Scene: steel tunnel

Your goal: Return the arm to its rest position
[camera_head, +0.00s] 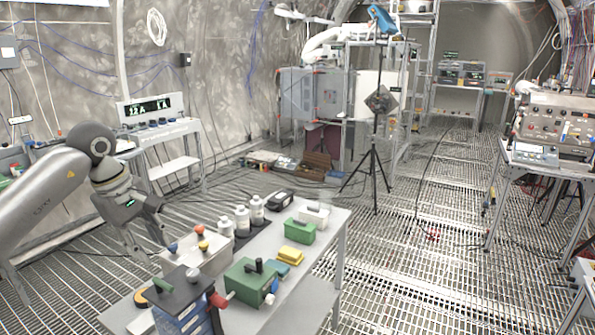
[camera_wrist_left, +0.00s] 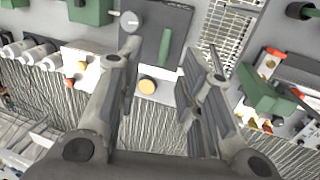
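My left arm (camera_head: 45,195) comes in from the left and is bent at the elbow. Beyond the fingertips lies a dark panel with a green handle (camera_wrist_left: 164,47). A yellow disc (camera_wrist_left: 147,86) shows below it. My right gripper is in neither view.
The table carries a blue box (camera_head: 185,318), a light box with knobs (camera_head: 203,257), white bottles (camera_head: 242,220), a green box (camera_head: 243,281) and a yellow block (camera_head: 297,257). A bench with a display (camera_head: 150,109) stands behind my left arm. A tripod (camera_head: 374,165) stands beyond the table.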

